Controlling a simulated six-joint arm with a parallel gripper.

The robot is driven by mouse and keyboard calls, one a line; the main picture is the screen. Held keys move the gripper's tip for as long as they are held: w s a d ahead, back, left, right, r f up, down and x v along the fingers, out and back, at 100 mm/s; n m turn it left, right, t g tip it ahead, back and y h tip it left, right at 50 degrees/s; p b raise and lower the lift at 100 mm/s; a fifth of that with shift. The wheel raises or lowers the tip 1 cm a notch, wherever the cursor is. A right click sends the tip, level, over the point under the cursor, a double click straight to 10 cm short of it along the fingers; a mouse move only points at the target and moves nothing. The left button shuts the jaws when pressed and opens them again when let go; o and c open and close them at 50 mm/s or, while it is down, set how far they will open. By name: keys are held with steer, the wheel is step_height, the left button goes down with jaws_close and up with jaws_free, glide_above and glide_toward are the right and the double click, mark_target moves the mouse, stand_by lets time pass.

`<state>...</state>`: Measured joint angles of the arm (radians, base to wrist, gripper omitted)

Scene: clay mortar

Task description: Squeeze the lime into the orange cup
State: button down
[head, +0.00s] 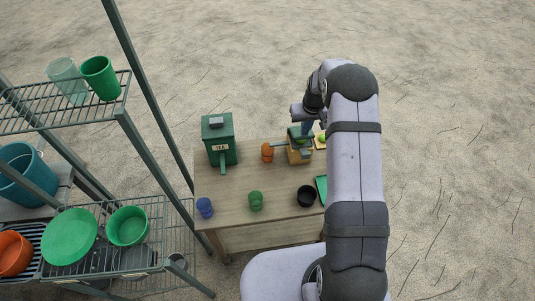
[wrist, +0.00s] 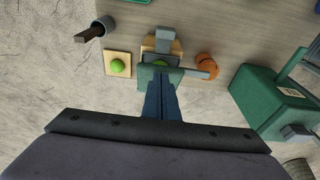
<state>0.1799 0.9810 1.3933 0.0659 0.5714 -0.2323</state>
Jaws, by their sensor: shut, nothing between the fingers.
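The orange cup (head: 267,154) stands on the table left of a wooden press (head: 300,156); it also shows in the wrist view (wrist: 207,65). The press (wrist: 157,45) has a green plate (wrist: 147,74), a grey block and a grey bar reaching toward the cup. A lime (wrist: 160,61) shows in the press, partly covered by the green plate. Another lime (wrist: 117,66) lies on a cream board (wrist: 108,56) beside the press. My gripper (head: 306,131) is shut and empty. In the wrist view its blue fingers (wrist: 161,80) overlap the green plate; I cannot tell whether they touch it.
Blue (head: 205,207) and green (head: 256,201) cups and a black bowl (head: 306,196) occupy the table's front. A metal rack (head: 140,150) stands left. My arm hides the table's right side.

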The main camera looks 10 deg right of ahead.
mark_target(304, 138)
steer(key=shift+f+b, duration=1.5)
steer(key=shift+f, duration=0.4)
stand_by(0.9)
steer(key=shift+s+f, duration=0.1)
steer(key=shift+s, duration=0.1)
stand_by(0.7)
steer(key=shift+w+r+p, duration=0.15)
steer(key=shift+r+p, duration=2.35)
steer(key=shift+r, duration=1.65)
